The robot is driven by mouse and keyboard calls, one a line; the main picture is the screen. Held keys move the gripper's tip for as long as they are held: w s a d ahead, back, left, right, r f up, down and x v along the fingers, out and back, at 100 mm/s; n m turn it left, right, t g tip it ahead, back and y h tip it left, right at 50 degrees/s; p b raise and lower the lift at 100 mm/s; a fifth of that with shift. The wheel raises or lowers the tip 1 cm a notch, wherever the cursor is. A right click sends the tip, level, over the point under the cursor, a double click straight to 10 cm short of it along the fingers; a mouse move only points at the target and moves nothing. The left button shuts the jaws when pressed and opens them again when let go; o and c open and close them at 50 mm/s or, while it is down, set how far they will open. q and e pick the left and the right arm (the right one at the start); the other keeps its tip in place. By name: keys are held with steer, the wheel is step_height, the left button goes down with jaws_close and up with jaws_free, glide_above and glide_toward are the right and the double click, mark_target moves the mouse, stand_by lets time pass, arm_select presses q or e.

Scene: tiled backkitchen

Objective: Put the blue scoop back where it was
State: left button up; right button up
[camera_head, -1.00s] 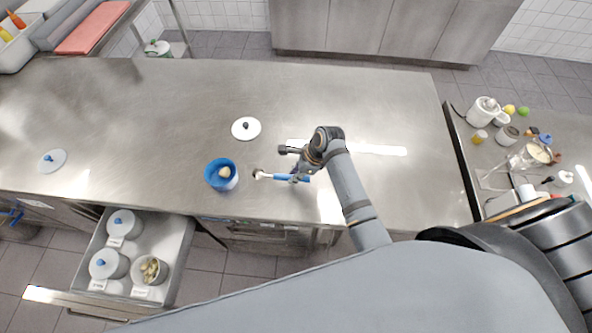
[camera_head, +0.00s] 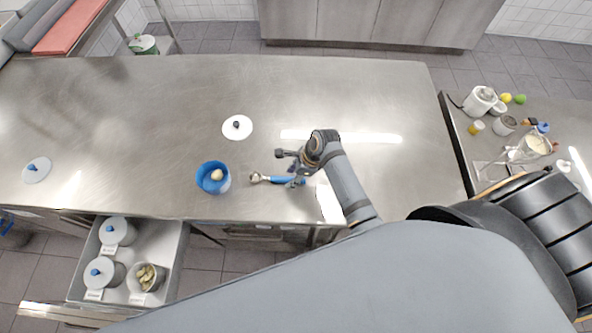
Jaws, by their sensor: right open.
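The blue scoop (camera_head: 282,180) has a blue handle and a small metal bowl at its left end. It lies level near the front edge of the steel table, just right of a blue tub (camera_head: 205,184) that holds a beige lump. My right gripper (camera_head: 290,167) comes in from the right and is at the scoop's handle, with its jaws open. Part of the handle is hidden by the gripper, and I cannot tell whether they touch. My left gripper is not in view.
A white lid (camera_head: 237,128) lies behind the tub, and another lid (camera_head: 37,170) lies at the far left. An open drawer (camera_head: 175,262) at lower left holds white lidded pots and one open pot (camera_head: 147,277). A cluttered side counter (camera_head: 480,150) stands right. The table's middle is clear.

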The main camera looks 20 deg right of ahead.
steer(key=b+v, duration=0.1)
steer(key=v, duration=0.2)
steer(key=shift+s+d+r, duration=0.1)
steer(key=shift+d+r, duration=0.05)
steer(key=shift+r, duration=0.2)
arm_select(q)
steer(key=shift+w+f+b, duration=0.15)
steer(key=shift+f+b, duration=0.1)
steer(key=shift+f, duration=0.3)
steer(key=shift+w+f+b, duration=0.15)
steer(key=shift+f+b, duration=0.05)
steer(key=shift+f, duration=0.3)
arm_select(e)
steer(key=v, duration=0.7)
steer(key=shift+r, duration=0.25)
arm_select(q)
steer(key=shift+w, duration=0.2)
